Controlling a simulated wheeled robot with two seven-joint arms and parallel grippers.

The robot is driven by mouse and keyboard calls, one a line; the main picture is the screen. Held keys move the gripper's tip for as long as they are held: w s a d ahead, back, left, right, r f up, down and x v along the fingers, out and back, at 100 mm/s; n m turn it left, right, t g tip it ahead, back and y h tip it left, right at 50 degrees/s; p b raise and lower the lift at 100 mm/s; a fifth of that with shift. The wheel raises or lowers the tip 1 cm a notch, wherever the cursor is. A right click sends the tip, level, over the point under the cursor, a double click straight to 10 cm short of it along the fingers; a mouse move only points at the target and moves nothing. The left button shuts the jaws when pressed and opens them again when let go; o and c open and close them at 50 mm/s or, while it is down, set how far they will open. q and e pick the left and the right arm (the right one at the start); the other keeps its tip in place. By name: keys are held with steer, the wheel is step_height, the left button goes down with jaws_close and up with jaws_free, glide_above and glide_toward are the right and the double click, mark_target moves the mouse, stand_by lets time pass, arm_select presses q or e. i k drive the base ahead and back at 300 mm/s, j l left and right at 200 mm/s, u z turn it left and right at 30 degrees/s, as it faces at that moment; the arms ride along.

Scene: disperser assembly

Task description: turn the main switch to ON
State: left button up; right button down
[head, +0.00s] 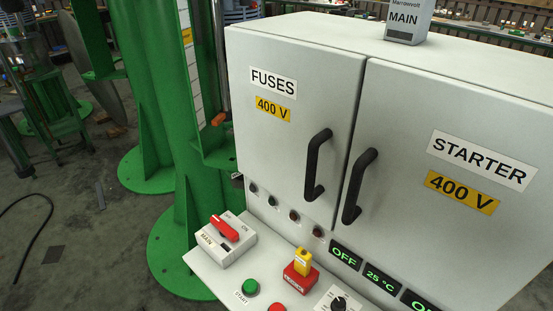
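The main switch is a light grey box (224,251) marked MAIN, with a red rotary handle (225,229) on top. It sits at the left end of the sloping control panel (262,262), in the lower middle of the head view. The handle lies slantwise, from upper left to lower right. An ON mark shows near the box's right corner; another small mark near its top is too small to read surely. Neither of my grippers is in view, and nothing touches the handle.
Behind the panel stands a grey cabinet (290,55) with two black door handles (317,165).

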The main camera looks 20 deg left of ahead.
mark_target(225, 229)
steer(key=j, duration=0.7)
steer(key=i+j, duration=0.15)
steer(key=j, duration=0.6)
